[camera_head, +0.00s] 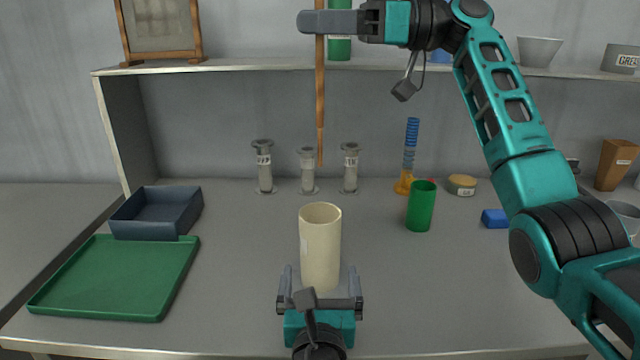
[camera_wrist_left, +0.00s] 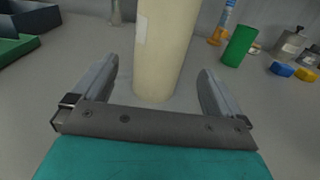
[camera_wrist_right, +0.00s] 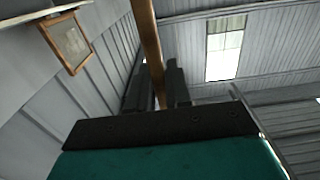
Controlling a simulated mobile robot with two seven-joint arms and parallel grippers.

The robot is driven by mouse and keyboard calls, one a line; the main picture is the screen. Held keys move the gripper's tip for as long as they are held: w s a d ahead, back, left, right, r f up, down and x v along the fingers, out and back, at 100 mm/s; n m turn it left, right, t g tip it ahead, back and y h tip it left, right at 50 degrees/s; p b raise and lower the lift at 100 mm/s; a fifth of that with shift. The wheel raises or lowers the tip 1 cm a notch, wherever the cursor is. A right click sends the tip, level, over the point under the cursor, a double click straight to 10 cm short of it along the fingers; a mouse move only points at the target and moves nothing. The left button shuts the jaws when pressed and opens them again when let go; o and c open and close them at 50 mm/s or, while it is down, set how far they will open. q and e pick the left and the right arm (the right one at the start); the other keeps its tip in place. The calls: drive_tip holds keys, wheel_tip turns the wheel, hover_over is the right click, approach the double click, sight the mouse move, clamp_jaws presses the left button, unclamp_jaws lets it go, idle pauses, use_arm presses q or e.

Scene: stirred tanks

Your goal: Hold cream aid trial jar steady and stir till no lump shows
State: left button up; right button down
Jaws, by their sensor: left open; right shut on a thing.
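The cream jar (camera_head: 320,250), a tall open cylinder with a pale label patch, stands upright on the bench. It also shows in the left wrist view (camera_wrist_left: 165,45). My left gripper (camera_head: 320,285) is open at its near side, with one finger to each side of the jar's lower part and gaps showing. My right gripper (camera_head: 318,22) is raised high and shut on a brown wooden stick (camera_head: 320,100), which hangs upright with its lower end above and behind the jar. The stick also shows between the fingers in the right wrist view (camera_wrist_right: 150,45). The jar's contents are hidden.
A green tray (camera_head: 115,280) and a dark blue bin (camera_head: 157,212) are at left. Several grey labelled cylinders (camera_head: 264,165) stand behind the jar. A green cup (camera_head: 421,206), blue-orange tool (camera_head: 409,155) and blue block (camera_head: 494,218) are at right. A shelf (camera_head: 250,66) runs behind.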

sight(320, 252)
use_arm(q)
drive_tip(key=w, duration=0.7)
drive_tip(key=shift+w, duration=0.25)
drive_tip(key=c, duration=1.1)
drive_tip(key=shift+o, duration=0.2)
